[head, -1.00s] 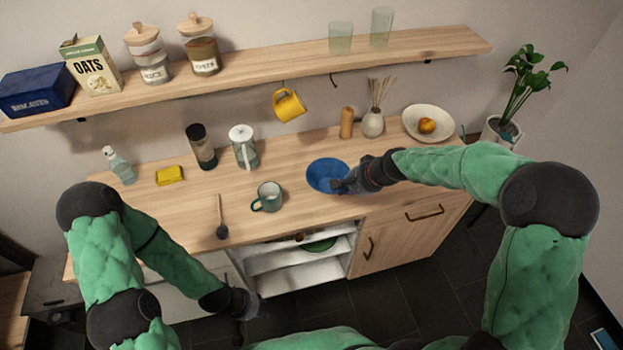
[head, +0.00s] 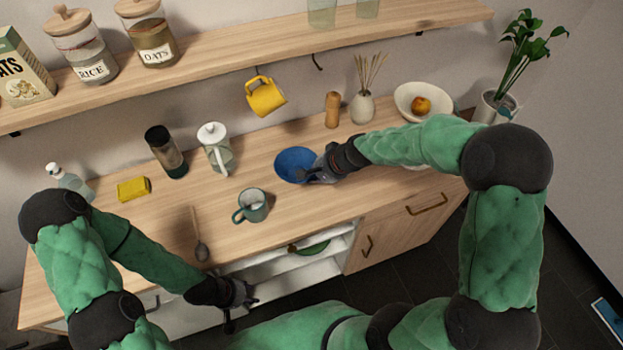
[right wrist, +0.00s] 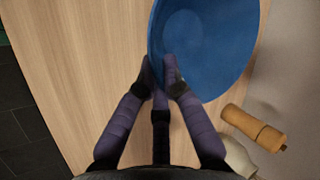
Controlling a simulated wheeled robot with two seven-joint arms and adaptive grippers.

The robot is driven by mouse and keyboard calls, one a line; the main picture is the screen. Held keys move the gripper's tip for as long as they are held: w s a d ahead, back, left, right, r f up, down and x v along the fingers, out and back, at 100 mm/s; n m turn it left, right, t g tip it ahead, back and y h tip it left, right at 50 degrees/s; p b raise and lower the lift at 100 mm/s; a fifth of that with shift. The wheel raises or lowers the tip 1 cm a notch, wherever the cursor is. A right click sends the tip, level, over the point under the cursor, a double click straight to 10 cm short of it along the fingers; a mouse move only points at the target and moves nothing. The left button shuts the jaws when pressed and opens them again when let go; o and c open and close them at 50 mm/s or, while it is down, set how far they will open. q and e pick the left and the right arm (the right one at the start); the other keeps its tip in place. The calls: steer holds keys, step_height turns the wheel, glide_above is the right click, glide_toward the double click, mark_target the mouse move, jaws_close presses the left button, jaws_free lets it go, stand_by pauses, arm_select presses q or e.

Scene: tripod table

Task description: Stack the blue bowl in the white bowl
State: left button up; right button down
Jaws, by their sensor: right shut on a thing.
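The blue bowl (head: 294,165) is at the middle of the wooden counter. My right gripper (head: 318,174) is shut on its near right rim; in the right wrist view the fingertips (right wrist: 163,80) pinch the rim of the bowl (right wrist: 205,45). I cannot tell whether the bowl is clear of the counter. A white bowl (head: 404,98) holding an orange-yellow fruit (head: 421,105) stands at the back right. A sliver of another white thing (head: 416,167) shows below my right forearm, mostly hidden. My left gripper (head: 246,295) hangs empty by the counter's front; its jaw opening is unclear.
A green mug (head: 253,206) stands left of and in front of the blue bowl. A wooden mill (head: 332,110) and reed vase (head: 362,107) are behind it. A glass press (head: 215,150), dark canister (head: 166,152), yellow sponge (head: 133,188) and spoon (head: 200,240) lie leftward.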

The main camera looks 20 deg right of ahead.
steer(key=f+b, duration=0.1)
steer(key=f, duration=0.1)
steer(key=shift+w+f+b, duration=0.2)
steer(key=shift+f+b, duration=0.15)
steer(key=shift+f, duration=0.05)
steer(key=shift+d+f, duration=0.1)
steer(key=shift+f, duration=0.1)
arm_select(q)
steer(key=f, duration=0.1)
steer(key=w+f, duration=0.1)
steer(key=shift+d+f, duration=0.3)
steer(key=shift+d, duration=0.1)
arm_select(e)
steer(key=shift+r, duration=0.1)
steer(key=shift+s, duration=0.1)
steer(key=shift+f+b, duration=0.2)
steer(key=shift+b, duration=0.1)
steer(key=c, duration=1.4)
jaws_free()
arm_select(q)
steer(key=shift+f, duration=0.15)
